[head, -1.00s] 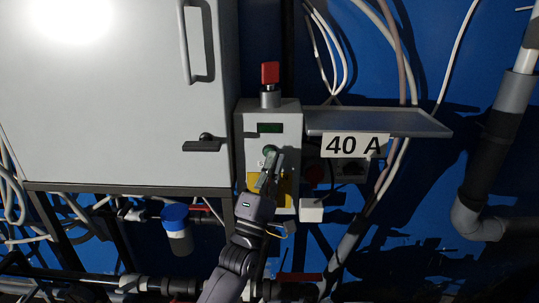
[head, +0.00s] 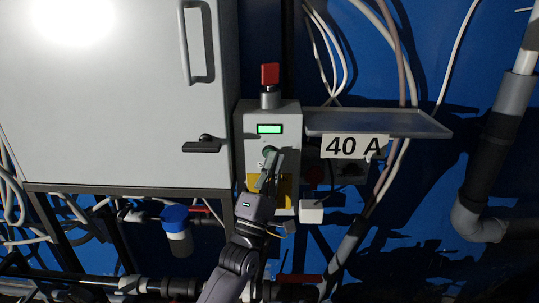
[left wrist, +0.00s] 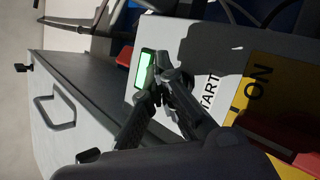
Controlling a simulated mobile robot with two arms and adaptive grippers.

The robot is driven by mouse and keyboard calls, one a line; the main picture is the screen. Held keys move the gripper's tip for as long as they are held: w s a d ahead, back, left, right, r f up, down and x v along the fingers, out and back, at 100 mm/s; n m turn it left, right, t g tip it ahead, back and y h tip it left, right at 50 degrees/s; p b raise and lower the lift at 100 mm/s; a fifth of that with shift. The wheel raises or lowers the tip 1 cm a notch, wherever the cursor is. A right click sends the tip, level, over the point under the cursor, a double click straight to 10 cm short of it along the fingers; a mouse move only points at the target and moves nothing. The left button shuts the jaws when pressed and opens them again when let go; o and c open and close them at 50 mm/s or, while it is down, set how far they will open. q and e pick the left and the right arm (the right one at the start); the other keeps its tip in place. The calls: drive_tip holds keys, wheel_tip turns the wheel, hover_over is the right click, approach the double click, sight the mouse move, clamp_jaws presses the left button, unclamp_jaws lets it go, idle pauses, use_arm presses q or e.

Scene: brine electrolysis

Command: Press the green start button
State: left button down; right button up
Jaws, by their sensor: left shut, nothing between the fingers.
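The grey control box (head: 245,125) is on the blue wall. Its green start button (head: 267,150) is on the front face, mostly covered by my left gripper (head: 272,157). The gripper is shut with nothing in it, its fingertips at the button; whether they touch it I cannot tell. In the left wrist view the closed fingers (left wrist: 163,80) hide the button, next to the START label (left wrist: 210,92). The box's small display (head: 270,129) is lit green; it also shows in the left wrist view (left wrist: 145,68). My right gripper is not in view.
A grey shelf (head: 380,122) with a 40 A sign (head: 354,146) is to the right. A large white cabinet (head: 100,110) is to the left, a blue-capped bottle (head: 177,230) below it.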

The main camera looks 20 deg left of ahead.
use_arm(q)
drive_tip(key=shift+s+d, duration=0.2)
drive_tip(key=shift+s, duration=0.55)
drive_tip(key=s+p, duration=0.1)
drive_tip(key=s, duration=0.1)
drive_tip(key=s+d+p, duration=0.1)
drive_tip(key=s, duration=0.1)
drive_tip(key=shift+s+d, duration=0.2)
drive_tip(key=shift+s, duration=0.2)
drive_tip(key=shift+f, duration=0.1)
